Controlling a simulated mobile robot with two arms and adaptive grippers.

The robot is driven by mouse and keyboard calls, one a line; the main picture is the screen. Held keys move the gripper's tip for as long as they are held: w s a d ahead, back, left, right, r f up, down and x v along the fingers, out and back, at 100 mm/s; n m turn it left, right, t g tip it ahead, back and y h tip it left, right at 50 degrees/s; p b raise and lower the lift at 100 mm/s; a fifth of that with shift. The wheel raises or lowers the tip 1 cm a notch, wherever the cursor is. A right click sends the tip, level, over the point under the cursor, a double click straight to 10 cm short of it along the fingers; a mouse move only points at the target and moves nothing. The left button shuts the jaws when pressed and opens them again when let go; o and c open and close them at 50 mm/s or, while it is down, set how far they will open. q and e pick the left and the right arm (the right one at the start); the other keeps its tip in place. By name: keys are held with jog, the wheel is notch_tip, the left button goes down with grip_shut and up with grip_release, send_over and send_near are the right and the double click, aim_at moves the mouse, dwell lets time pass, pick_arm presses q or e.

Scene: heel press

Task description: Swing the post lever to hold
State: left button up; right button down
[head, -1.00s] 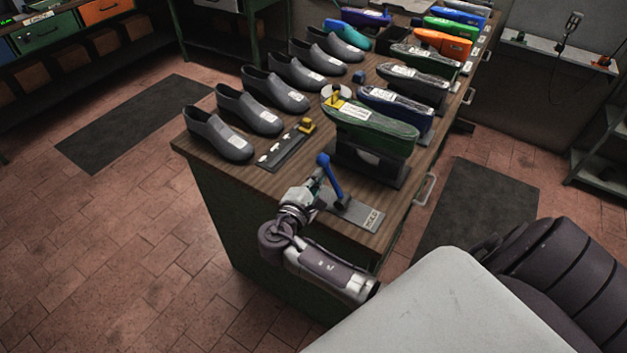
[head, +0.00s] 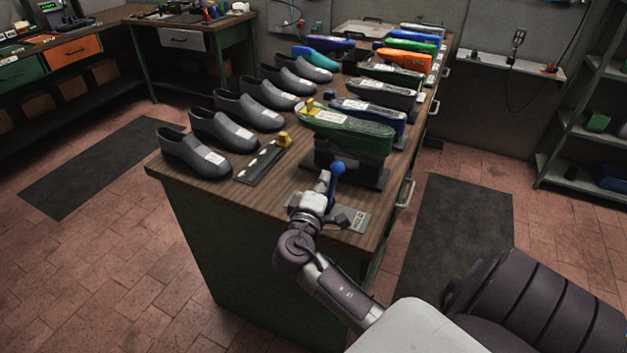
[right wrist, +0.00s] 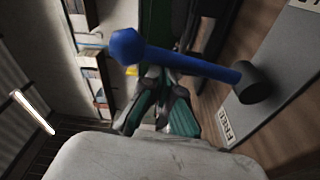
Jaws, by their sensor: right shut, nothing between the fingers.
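The post lever (head: 337,170) is a blue bar with a round knob, standing up from a flat grey plate (head: 350,227) at the table's near corner. In the right wrist view the blue lever (right wrist: 190,64) runs from a dark pivot to its knob at upper left. The plate (right wrist: 262,110) carries a label reading FREE; a second label is cut off at the top right. My right gripper (head: 326,180) is shut and empty, close beside the lever on its left. Its fingers (right wrist: 165,100) show below the lever in the wrist view; contact is unclear. My left gripper is out of view.
A green shoe form (head: 345,130) on a dark stand is just behind the lever. A dark strip with a yellow piece (head: 262,160) lies left of it. Several grey shoes (head: 195,153) line the wooden table's (head: 225,195) left side. Floor is free to the left.

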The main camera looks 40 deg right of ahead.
jog(key=m+b, duration=0.1)
jog(key=s+m+b, duration=0.1)
jog(key=b, duration=0.1)
jog(key=s+f+m+b, duration=0.1)
jog(key=shift+s+d, duration=0.15)
jog(key=shift+d, duration=0.25)
pick_arm(q)
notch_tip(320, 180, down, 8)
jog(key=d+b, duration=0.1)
jog(key=b, duration=0.1)
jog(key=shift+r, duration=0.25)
pick_arm(e)
jog(key=shift+s+d+r+m, duration=0.2)
jog(key=shift+s+m, duration=0.3)
jog(key=shift+m, duration=0.3)
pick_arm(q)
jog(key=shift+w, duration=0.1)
